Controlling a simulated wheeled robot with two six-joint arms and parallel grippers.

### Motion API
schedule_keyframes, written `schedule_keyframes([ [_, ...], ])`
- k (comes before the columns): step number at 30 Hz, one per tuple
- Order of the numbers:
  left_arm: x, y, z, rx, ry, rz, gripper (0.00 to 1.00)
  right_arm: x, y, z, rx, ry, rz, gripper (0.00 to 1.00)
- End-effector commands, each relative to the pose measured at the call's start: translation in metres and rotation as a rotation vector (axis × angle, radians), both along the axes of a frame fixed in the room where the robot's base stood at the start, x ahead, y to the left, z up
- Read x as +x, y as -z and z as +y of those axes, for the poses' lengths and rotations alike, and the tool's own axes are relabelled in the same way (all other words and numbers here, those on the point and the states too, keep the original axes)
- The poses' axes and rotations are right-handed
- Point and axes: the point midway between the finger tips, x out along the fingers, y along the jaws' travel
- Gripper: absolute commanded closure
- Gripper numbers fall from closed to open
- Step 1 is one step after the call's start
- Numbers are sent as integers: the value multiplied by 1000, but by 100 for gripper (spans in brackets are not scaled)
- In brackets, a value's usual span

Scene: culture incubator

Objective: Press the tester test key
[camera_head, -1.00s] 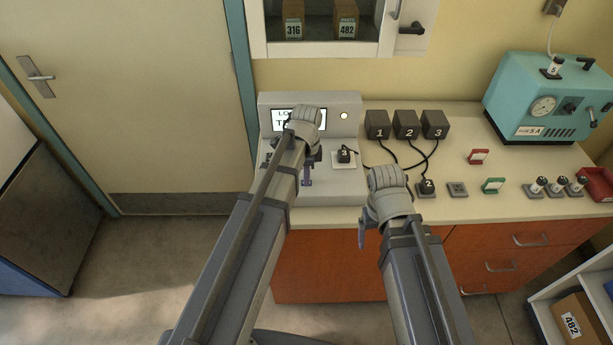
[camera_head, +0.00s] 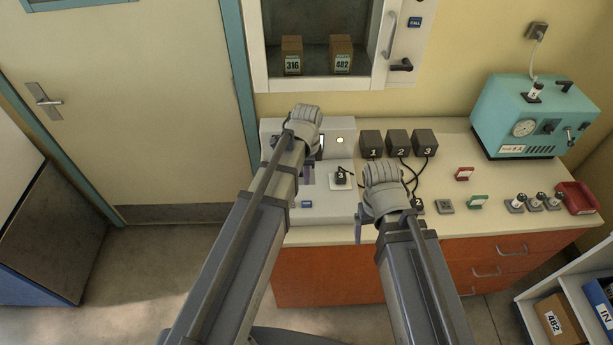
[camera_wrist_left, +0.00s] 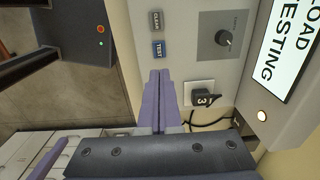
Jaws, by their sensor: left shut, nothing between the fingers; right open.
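The tester (camera_head: 338,205) is a pale grey console on the counter's left end. The TEST key also shows on the front panel in the head view (camera_head: 306,204). My left gripper (camera_wrist_left: 160,73) is shut and empty, its purple fingertips just short of the TEST key in the wrist view; contact cannot be seen. In the head view its hand hides much of the screen. My right gripper (camera_head: 359,228) is open near the counter's front edge, fingers mostly hidden.
Black boxes (camera_head: 398,144) with cables stand right of the tester. A teal machine (camera_head: 530,115) stands further right. A glass-fronted cabinet (camera_head: 258,60) is above.

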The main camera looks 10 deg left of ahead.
Motion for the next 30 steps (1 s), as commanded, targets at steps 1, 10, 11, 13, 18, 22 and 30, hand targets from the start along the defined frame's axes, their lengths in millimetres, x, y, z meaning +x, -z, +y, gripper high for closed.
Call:
schedule_keyframes([
  [1,0,-14,0,0,0,0,100,0,-14,0,0,2,0,14],
  [10,0,-23,0,0,0,-1,100,0,-23,0,1,6,0,14],
  [11,0,-23,0,0,0,-1,100,0,-23,0,1,6,0,14],
  [13,0,-22,0,0,0,-1,100,0,-22,0,1,6,0,14],
  [18,0,-22,0,0,0,-1,100,0,-22,0,1,6,0,14],
  [22,0,-22,0,0,0,-1,100,0,-22,0,1,5,0,14],
  [30,-38,6,-29,19,-205,12,100,0,6,0,1,3,0,14],
])
